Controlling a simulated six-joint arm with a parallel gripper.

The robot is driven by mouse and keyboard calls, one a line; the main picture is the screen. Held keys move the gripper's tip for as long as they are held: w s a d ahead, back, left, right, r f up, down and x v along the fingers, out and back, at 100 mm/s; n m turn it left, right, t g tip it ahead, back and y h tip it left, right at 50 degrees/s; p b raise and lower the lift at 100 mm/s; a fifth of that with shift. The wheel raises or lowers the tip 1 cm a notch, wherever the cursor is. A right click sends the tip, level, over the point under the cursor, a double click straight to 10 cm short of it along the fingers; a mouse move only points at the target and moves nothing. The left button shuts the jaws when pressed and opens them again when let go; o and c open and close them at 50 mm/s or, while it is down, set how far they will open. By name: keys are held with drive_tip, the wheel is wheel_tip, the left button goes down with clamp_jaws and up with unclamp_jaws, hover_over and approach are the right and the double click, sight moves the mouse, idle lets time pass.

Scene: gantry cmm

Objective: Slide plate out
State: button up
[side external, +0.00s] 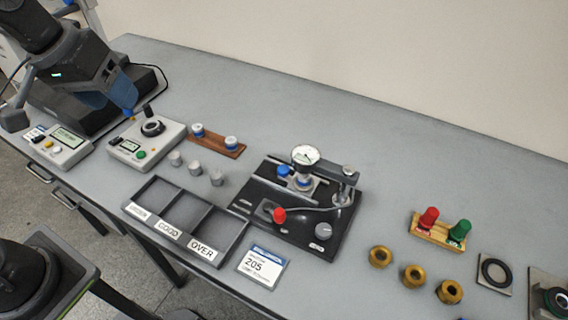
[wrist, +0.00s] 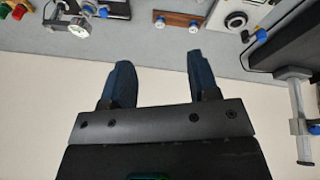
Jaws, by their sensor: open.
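The dial gauge fixture (side external: 328,228) stands mid-table on a black base, its round white dial (side external: 305,155) above a small pale metal plate (side external: 318,184). A blue knob (side external: 284,171) sits at the plate's left end. The dial hides part of what is under it. In the wrist view, the dial (wrist: 78,28) and blue knob (wrist: 88,10) show at the upper left, partly cut off. My gripper (wrist: 156,60) is open, its two dark blue fingers apart with nothing between them. In the side view, my gripper (side external: 128,111) is at the far left, well away from the fixture.
A red-ball lever (side external: 279,215) is at the fixture's front. A sorting tray (side external: 236,238), grey cylinders (side external: 196,168) and a wooden block (side external: 218,142) lie left of it. Brass rings (side external: 413,275) and red and green plugs (side external: 430,218) lie right. The table behind is clear.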

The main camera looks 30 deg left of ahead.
drive_tip(key=w+d+f+n+g+h, duration=0.2)
drive_tip(key=w+d+n+g, duration=0.3)
drive_tip(key=w, duration=0.7)
drive_tip(key=n+h, duration=0.1)
drive_tip(key=n, duration=0.4)
approach(283, 168)
drive_tip(key=shift+g, duration=0.4)
drive_tip(key=x, duration=0.8)
drive_tip(key=shift+w+f, duration=0.25)
drive_tip(key=shift+f, duration=0.05)
drive_tip(key=c, duration=0.9)
drive_tip(key=a, duration=0.9)
drive_tip(key=shift+a, duration=0.25)
drive_tip(key=shift+c, duration=0.2)
